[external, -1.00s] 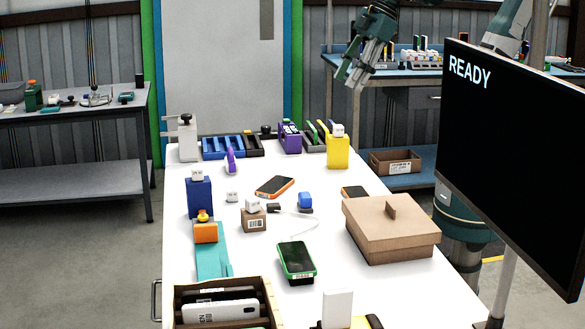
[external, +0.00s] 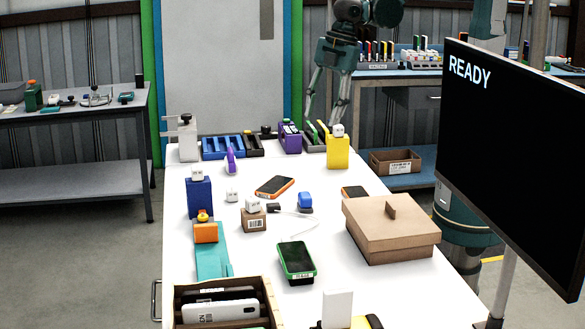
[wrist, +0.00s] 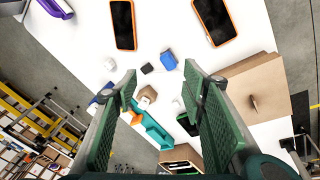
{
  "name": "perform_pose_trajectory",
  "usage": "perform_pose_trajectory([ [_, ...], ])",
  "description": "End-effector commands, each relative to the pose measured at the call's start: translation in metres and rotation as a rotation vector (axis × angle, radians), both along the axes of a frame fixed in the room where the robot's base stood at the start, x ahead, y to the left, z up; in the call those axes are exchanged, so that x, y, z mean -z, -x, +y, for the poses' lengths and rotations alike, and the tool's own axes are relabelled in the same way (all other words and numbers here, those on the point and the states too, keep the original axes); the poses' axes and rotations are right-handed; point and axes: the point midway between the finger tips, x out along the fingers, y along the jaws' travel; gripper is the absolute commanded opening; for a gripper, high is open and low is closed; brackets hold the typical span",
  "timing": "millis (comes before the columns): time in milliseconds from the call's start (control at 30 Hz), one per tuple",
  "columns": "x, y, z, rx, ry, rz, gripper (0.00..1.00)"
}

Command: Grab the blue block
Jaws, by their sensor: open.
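A small blue block (external: 305,201) lies on the white table, near the middle, right of a small cardboard cube with a white plug on top. It also shows in the wrist view (wrist: 168,61), just beyond the fingertips and between their lines. My gripper (external: 325,112) is open and empty, pointing down above the far end of the table, well away from the block. In the wrist view its two green fingers (wrist: 160,74) are spread wide. A taller dark blue box (external: 199,198) with a white plug on top stands at the table's left side.
An orange-edged phone (external: 275,187) lies behind the block, a green phone (external: 296,261) in front. A lidded cardboard box (external: 391,228) stands to the right. A white cable (external: 305,220) runs beside the block. A yellow holder (external: 338,151) stands at the back, a monitor (external: 515,140) at right.

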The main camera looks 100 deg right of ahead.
Motion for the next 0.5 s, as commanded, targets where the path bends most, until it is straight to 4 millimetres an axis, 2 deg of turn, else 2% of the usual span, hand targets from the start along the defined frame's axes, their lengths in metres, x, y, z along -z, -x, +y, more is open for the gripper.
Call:
perform_pose_trajectory([
  [500,0.073,-0.039,0.029,-0.301,0.065,0.115,0.41],
])
